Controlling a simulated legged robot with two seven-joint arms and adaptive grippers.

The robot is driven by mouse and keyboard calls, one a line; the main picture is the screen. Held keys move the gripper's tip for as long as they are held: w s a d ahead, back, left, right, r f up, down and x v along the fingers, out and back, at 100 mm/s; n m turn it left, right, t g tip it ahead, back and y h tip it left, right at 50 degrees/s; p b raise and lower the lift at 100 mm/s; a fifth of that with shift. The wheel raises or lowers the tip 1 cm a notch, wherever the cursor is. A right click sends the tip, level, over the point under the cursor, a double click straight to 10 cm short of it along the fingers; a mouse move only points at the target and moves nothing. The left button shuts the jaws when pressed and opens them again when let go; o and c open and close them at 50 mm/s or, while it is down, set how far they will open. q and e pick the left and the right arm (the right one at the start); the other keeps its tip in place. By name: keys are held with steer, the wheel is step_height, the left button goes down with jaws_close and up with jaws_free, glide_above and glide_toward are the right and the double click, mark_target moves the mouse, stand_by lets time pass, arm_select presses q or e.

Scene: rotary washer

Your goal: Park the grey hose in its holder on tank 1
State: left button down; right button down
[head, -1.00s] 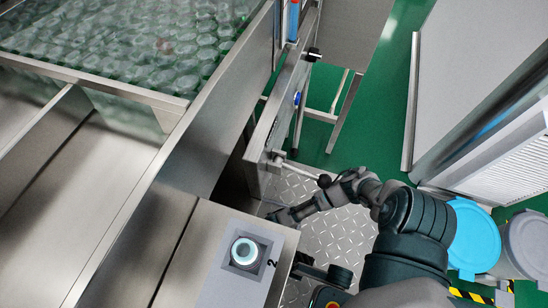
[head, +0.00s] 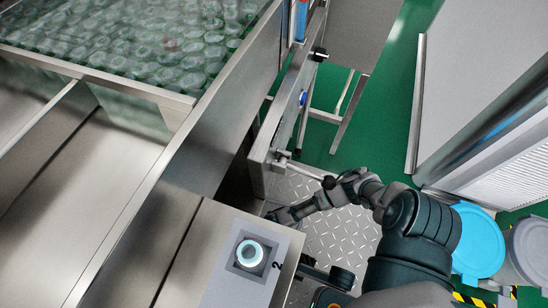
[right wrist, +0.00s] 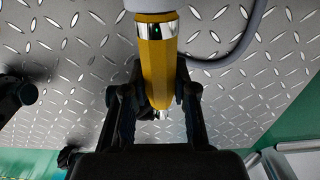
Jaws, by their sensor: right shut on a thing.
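In the right wrist view, my right gripper (right wrist: 155,108) is shut around a yellow hose end piece (right wrist: 158,65) with metal bands and a metal tip. The grey hose (right wrist: 238,45) curves away at the upper right, above the tread-plate floor. In the head view my right gripper (head: 277,216) is low beside the steel machine wall, partly hidden by the panel with the button. The yellow piece cannot be made out there. I cannot pick out the holder, and no tank 1 label is readable. My left gripper is not in view.
A steel panel (head: 228,280) with a lit round button (head: 250,253) and a "2" is in front. A lever with a black knob (head: 328,182) juts out near my right wrist. Blue and grey lidded bins (head: 478,243) stand at the right. Green floor (head: 385,120) is open beyond.

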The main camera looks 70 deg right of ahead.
steer(key=c, duration=0.8)
jaws_free()
steer(key=shift+c, duration=0.2)
steer(key=shift+r, duration=0.15)
step_height(320, 180, up, 12)
steer(key=shift+f, duration=0.2)
